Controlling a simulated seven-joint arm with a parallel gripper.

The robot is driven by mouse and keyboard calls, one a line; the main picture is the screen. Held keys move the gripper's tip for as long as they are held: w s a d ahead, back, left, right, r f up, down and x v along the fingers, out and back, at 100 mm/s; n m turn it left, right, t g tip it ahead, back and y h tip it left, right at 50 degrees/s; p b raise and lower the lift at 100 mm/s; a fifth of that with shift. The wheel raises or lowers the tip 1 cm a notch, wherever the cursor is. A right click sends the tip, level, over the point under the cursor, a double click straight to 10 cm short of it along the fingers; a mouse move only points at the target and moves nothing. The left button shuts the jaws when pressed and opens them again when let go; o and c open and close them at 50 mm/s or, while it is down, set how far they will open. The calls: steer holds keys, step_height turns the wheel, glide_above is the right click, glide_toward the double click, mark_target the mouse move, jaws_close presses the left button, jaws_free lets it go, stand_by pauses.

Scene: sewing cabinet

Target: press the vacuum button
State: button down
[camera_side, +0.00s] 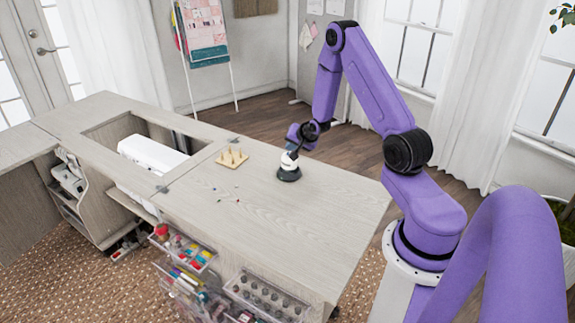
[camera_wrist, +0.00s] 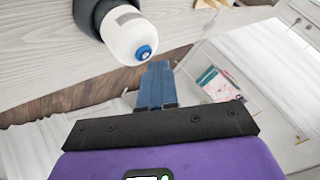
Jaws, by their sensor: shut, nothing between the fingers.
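The vacuum is a small device with a white body (camera_side: 289,158) and a black base (camera_side: 289,174), standing on the tabletop. In the wrist view its white body (camera_wrist: 122,30) is at the top, with a round blue button (camera_wrist: 144,52) on its end. My gripper (camera_wrist: 158,66) is shut and empty, its blue fingers together. In the wrist view the fingertips appear just below and right of the button; I cannot tell whether they touch it. In the side view my gripper (camera_side: 293,147) is right above the vacuum, and its fingertips are hard to make out.
A wooden spool holder (camera_side: 232,158) with pegs stands left of the vacuum. A white sewing machine (camera_side: 152,153) sits in the cabinet's recess. Small colored bits (camera_side: 238,200) lie on the tabletop (camera_side: 300,225). Clear drawers (camera_side: 265,295) stick out at the front.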

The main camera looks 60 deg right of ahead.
steer(key=shift+f, duration=0.35)
steer(key=shift+f, duration=0.1)
stand_by(0.5)
steer(key=shift+r, duration=0.6)
steer(key=shift+r, duration=3)
step_height(320, 180, up, 9)
